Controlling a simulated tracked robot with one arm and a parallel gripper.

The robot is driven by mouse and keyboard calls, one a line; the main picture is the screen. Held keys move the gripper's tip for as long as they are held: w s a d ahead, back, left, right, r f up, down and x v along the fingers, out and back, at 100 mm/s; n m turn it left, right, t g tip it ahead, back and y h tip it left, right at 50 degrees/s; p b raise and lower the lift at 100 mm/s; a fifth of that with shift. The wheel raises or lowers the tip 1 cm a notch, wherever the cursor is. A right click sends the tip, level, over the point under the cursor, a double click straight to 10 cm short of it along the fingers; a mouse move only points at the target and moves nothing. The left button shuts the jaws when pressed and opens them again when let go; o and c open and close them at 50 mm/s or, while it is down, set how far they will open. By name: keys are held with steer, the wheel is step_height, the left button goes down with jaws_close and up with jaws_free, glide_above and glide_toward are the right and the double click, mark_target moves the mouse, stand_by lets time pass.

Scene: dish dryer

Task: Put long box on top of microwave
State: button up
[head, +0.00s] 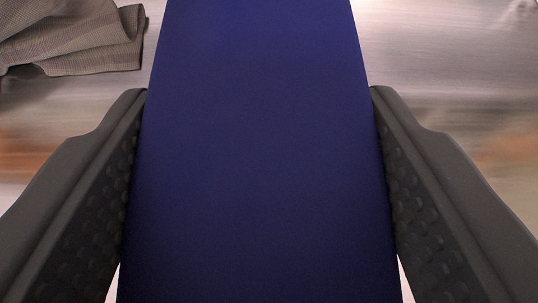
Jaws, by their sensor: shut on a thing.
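A dark blue long box (257,150) fills the middle of the head view, running from the bottom edge to the top edge. Its far end is cut off by the top of the picture. My gripper (260,95) is shut on the box, with one dark grey textured finger against its left side and one against its right side. The microwave is not in view.
A shiny brushed-metal surface (440,45) lies beyond and beside the box. A crumpled grey-brown cloth (75,40) lies on it at the upper left. The metal surface to the upper right of the box looks clear.

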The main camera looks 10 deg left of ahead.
steer(key=shift+f, duration=0.35)
steer(key=shift+f, duration=0.15)
steer(key=o, duration=1.1)
steer(key=shift+r, duration=0.2)
steer(key=p+v, duration=0.1)
steer(key=v, duration=1.1)
steer(key=shift+s+p, duration=0.1)
steer(key=shift+p, duration=0.25)
